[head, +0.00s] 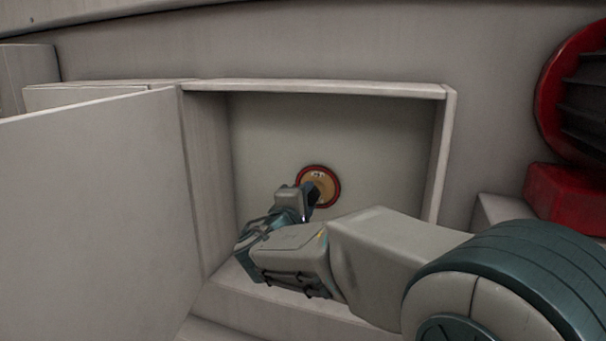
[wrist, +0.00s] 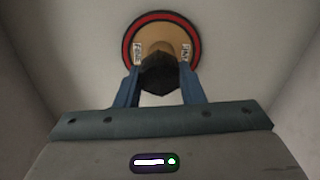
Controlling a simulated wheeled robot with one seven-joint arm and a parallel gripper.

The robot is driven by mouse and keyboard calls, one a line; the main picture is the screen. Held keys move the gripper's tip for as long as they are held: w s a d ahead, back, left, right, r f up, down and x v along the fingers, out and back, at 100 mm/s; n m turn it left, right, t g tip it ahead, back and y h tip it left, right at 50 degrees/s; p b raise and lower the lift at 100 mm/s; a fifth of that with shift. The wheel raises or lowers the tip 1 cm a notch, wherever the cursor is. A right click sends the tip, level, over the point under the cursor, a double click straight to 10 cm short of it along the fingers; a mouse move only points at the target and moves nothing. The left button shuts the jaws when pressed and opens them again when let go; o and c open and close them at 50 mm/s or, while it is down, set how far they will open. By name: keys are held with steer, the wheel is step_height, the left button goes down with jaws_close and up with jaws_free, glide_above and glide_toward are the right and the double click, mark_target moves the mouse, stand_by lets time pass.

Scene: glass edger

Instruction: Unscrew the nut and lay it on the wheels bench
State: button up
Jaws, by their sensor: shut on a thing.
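The nut (wrist: 160,76) is a dark, faceted piece in the wrist view. It sits between the two fingers of my gripper (wrist: 160,84), which are shut on it. Behind it is a round tan wheel with a red rim (wrist: 133,45) on the back wall of a recess; it also shows in the head view (head: 331,187). A tan hub shows between the nut and the wheel face. The nut is in line with the wheel's centre, and I cannot tell whether it still touches the hub. In the head view my gripper (head: 310,193) reaches to the wheel and hides the nut.
The recess is a pale box with side walls, a top edge (head: 320,88) and a bottom ledge (head: 235,300). An open door panel (head: 90,210) stands on its left. A red round part (head: 550,85) and a red block (head: 565,192) are at the right. No bench is recognisable.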

steer(key=n+p, duration=0.4)
steer(key=n, duration=0.4)
steer(key=o, duration=1)
